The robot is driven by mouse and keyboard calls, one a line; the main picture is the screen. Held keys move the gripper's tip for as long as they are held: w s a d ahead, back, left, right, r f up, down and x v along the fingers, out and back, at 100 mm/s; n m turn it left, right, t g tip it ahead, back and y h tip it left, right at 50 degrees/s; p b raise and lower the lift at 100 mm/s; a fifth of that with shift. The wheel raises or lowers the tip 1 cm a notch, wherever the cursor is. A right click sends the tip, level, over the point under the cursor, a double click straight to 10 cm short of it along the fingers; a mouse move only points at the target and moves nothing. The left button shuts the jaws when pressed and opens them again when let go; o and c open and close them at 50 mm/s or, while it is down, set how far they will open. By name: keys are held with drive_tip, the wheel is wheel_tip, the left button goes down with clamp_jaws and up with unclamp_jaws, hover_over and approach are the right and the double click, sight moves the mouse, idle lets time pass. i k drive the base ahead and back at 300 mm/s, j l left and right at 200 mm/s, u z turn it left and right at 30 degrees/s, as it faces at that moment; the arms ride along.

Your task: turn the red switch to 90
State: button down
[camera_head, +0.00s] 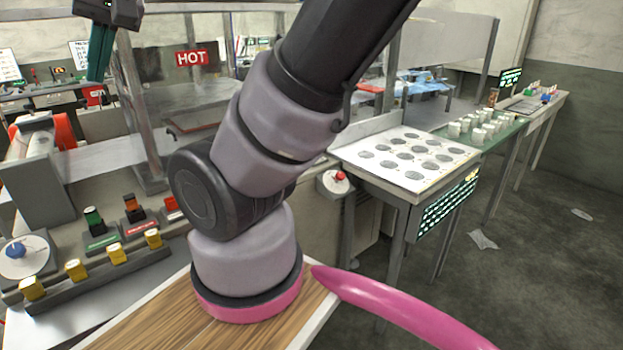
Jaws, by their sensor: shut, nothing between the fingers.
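A red switch (172,203) stands at the right end of a row on the sloped control panel at left, close beside my arm, which hides part of the panel there. An orange-red switch (131,203) with a red label below it is to its left, and a green switch (93,216) is further left. The angle of the red switch is too small to read. My gripper (96,76) is at the upper left, with teal fingers pointing down. It is shut and empty, above and apart from the panel.
Several yellow blocks (117,253) line the panel's front, with a blue-knobbed dial (16,250) at far left. A clear screen with a HOT sign (192,57) stands behind. A red button (340,177) and a white holed table (405,185) are to the right.

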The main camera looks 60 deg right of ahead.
sight(340, 177)
drive_tip(key=l+z, duration=0.15)
drive_tip(key=z, duration=1.85)
drive_tip(key=i+j+z, duration=0.1)
drive_tip(key=j+z, duration=0.2)
drive_tip(key=j, duration=0.35)
